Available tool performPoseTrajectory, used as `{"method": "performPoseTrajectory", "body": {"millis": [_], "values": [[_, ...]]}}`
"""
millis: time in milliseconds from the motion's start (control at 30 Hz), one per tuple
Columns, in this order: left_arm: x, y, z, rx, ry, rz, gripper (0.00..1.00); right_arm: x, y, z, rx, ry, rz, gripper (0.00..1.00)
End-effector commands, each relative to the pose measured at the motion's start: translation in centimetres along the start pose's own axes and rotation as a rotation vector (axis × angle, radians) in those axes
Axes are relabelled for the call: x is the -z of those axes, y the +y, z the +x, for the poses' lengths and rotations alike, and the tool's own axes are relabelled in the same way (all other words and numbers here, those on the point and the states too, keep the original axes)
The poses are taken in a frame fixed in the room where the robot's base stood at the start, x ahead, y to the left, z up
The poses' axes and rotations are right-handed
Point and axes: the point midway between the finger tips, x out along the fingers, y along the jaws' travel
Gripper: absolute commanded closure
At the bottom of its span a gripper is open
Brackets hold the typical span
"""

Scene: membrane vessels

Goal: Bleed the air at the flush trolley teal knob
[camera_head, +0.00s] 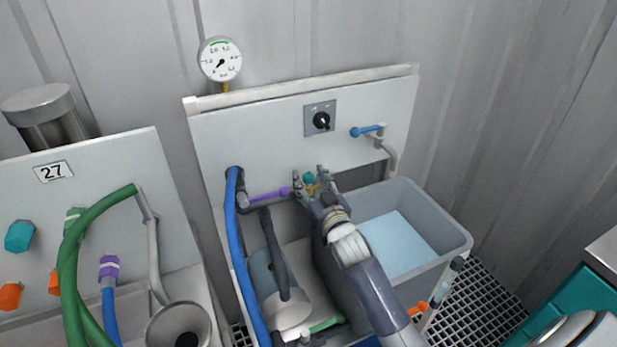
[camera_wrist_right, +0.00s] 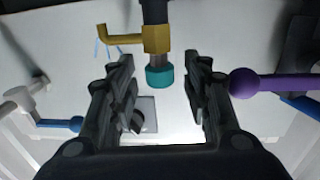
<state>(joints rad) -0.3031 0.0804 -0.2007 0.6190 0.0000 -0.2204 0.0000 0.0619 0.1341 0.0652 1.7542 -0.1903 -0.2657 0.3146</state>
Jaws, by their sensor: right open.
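The teal knob (camera_head: 309,178) sits on a small brass bleed fitting on the flush trolley (camera_head: 265,130), below the black rotary switch. In the right wrist view the teal knob (camera_wrist_right: 160,77) hangs under the brass fitting (camera_wrist_right: 155,40) with its bent side spout. My right gripper (camera_head: 311,183) is open, its fingers on either side of the knob. In the right wrist view my right gripper (camera_wrist_right: 158,85) shows gaps between both fingers and the knob. My left gripper is not in view.
A purple-handled lever (camera_head: 268,195) is close to the left of my right gripper. A blue-handled valve (camera_head: 366,131) is to the right. A grey water tank (camera_head: 455,240) stands below right. A blue hose (camera_head: 237,250) runs down the left. A pressure gauge (camera_head: 220,60) is above.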

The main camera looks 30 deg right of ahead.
Motion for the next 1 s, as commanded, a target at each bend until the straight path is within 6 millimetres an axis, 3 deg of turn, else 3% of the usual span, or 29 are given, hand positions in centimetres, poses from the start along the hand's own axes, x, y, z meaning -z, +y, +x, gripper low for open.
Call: {"method": "performPoseTrajectory", "body": {"millis": [167,467,667,1000], "values": [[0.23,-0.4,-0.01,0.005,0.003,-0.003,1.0,0.05,0.01,1.26,0.0,0.0,0.0,0.55],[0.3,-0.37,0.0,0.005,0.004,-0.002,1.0,0.0,0.0,1.42,0.0,0.0,-0.001,0.55],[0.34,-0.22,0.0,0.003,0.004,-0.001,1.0,0.01,0.0,1.4,0.0,0.0,-0.001,1.0],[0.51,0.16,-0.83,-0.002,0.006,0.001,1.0,0.39,-0.05,1.49,0.05,0.005,-0.009,1.0]]}}
